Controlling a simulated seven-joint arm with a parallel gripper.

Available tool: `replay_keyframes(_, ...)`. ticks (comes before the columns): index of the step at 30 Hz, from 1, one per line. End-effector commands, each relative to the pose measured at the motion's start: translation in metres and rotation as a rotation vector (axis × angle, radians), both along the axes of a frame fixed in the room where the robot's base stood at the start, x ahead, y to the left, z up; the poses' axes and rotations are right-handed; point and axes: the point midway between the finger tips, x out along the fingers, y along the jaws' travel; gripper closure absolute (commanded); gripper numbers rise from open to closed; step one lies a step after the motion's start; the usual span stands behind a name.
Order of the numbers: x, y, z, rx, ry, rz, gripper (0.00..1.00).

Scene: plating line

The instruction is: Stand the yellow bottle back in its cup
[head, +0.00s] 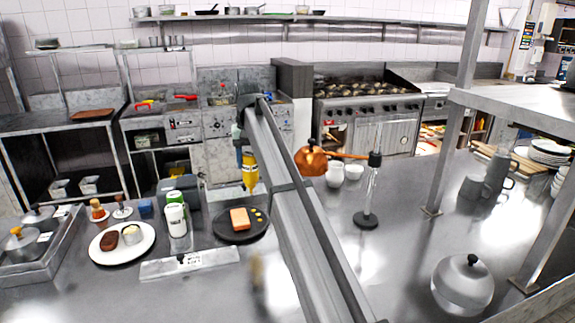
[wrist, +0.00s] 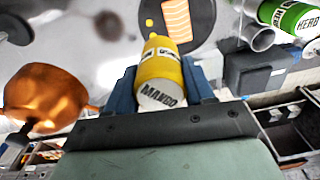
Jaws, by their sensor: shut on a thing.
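The yellow bottle (head: 250,173) hangs nozzle-down in the air above the black plate (head: 222,236). In the wrist view the yellow bottle (wrist: 160,72) sits between the two blue fingers of my gripper (wrist: 160,88), which is shut on it; its dark-lettered end faces the camera. My gripper (head: 242,150) is partly hidden by my arm in the head view. An open, empty-looking grey metal cup (wrist: 262,39) shows at the right of the wrist view, beside a green bottle (wrist: 290,18). I cannot make out this cup clearly in the head view.
The black plate holds a salmon piece (head: 240,219) and yellow dots. A copper pan-shaped lamp (head: 311,160) hangs right of my arm.

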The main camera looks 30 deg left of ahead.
Motion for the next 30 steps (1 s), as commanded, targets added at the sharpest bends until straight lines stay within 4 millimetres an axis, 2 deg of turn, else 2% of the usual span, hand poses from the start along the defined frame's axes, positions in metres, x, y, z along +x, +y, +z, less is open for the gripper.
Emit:
replay_keyframes(1,-0.003,0.027,0.001,-0.004,0.004,0.034,0.62)
replay_keyframes(3,-0.011,0.054,0.0,-0.01,0.007,0.077,0.62)
replay_keyframes(9,-0.038,0.129,-0.002,-0.026,0.015,0.198,0.62)
replay_keyframes(15,-0.068,0.192,-0.006,-0.04,0.022,0.299,0.62)
replay_keyframes(21,-0.089,0.229,-0.008,-0.049,0.025,0.361,0.62)
replay_keyframes(25,-0.096,0.239,-0.009,-0.051,0.025,0.378,0.62)
replay_keyframes(30,-0.098,0.241,-0.013,-0.052,0.026,0.384,0.62)
